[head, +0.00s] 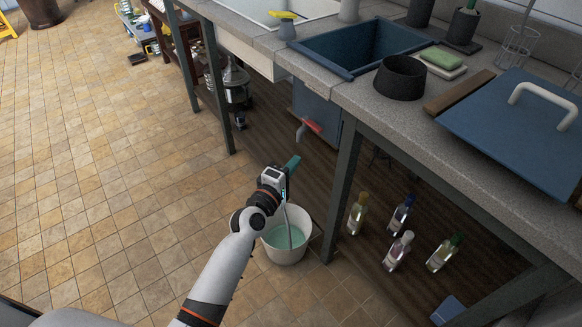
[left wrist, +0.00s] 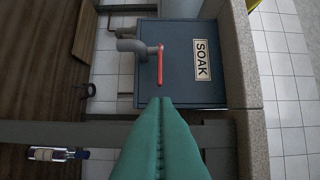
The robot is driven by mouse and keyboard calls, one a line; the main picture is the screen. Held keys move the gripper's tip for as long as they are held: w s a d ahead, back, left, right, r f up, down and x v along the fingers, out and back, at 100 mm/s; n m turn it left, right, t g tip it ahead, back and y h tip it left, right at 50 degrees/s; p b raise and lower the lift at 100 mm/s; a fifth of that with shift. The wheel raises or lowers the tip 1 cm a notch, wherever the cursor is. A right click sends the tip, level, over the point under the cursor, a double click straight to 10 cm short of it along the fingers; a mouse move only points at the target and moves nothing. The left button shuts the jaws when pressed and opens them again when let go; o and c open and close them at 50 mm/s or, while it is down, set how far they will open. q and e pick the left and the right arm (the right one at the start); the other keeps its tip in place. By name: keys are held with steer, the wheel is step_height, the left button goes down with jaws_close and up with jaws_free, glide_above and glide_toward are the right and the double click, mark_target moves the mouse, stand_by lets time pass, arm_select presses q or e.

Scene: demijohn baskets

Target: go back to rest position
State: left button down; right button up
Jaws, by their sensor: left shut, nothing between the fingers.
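My left gripper (head: 294,162) is out in front of the workbench, above a white bucket (head: 305,252). Its teal fingers are pressed together with nothing between them, as they also show in the left wrist view (left wrist: 161,101). Past the fingertips is a grey spout (left wrist: 128,47) with a red lever (left wrist: 160,66) on the blue tank (left wrist: 212,90) labelled SOAK. The fingertips look apart from the lever. The bucket holds pale green liquid (head: 281,238). A thin light strip runs down into it; I cannot tell what it is. My right gripper is out of view.
The counter (head: 350,92) and its dark leg (head: 343,185) stand right of my left arm. Several bottles (head: 398,250) stand on the low wooden shelf beneath. A demijohn (head: 235,85) is farther back. Open tiled floor (head: 90,160) lies to the left.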

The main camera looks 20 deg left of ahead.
arm_select(q)
steer(key=shift+s+d, duration=0.2)
steer(key=shift+s, duration=0.75)
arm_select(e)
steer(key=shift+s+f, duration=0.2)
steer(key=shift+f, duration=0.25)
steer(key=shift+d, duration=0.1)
